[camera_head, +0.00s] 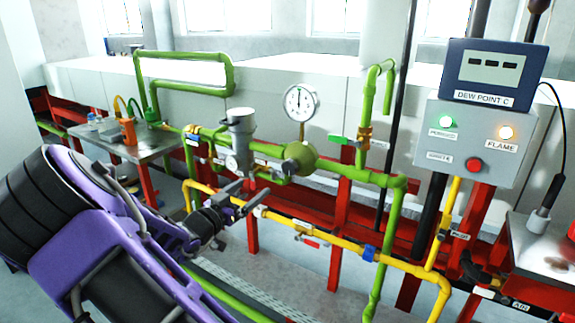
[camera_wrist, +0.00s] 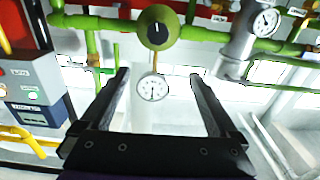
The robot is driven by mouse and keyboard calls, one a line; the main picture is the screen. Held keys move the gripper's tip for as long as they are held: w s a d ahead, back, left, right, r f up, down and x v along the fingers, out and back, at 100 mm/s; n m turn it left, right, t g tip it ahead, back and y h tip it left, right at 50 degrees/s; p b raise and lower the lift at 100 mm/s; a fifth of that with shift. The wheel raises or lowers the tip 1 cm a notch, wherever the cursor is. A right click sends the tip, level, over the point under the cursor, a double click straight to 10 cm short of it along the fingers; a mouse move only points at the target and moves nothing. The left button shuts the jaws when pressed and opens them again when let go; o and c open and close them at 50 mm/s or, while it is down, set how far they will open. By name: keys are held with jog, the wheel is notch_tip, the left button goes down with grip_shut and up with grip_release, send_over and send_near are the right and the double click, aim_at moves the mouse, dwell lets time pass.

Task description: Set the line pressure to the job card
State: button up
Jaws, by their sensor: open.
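A round white pressure gauge (camera_head: 300,102) stands on a stem above a round green regulator body (camera_head: 300,158) on the green pipe. Its needle points roughly straight up; its numbers are too small to read. The wrist view is upside down and shows the green regulator (camera_wrist: 158,42) with a dark face and pale mark, and the gauge (camera_wrist: 153,88) between the fingers. My gripper (camera_head: 248,196) is open and empty, in front of the pipes and below left of the regulator. It also shows in the wrist view (camera_wrist: 158,75). I cannot make out a job card.
A grey filter unit (camera_head: 241,130) with a small gauge (camera_head: 233,163) stands left of the regulator. Yellow pipe (camera_head: 345,243) with valves runs below. A grey control box (camera_head: 470,145) with green and amber lights lit and a dew point display (camera_head: 494,66) stands right. A side table (camera_head: 140,148) is left.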

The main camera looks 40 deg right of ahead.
aim_at(288, 169)
jog(key=x, duration=0.6)
jog(key=f+x, duration=0.1)
jog(key=x, duration=0.5)
jog(key=f+b+x, duration=0.1)
jog(key=x, duration=0.5)
jog(key=shift+s+d+f, duration=0.15)
jog(key=shift+s+d, duration=0.05)
jog(key=shift+s, duration=0.15)
jog(key=shift+c, duration=0.2)
jog(key=c, duration=1.3)
jog(key=shift+f+m+b, duration=0.3)
jog(key=shift+m+b, duration=0.5)
jog(key=shift+b, duration=0.45)
jog(key=shift+c, duration=0.2)
jog(key=shift+r+m+b, duration=0.25)
jog(key=shift+m+b, duration=0.7)
jog(key=shift+m, duration=0.15)
jog(key=o, duration=1.4)
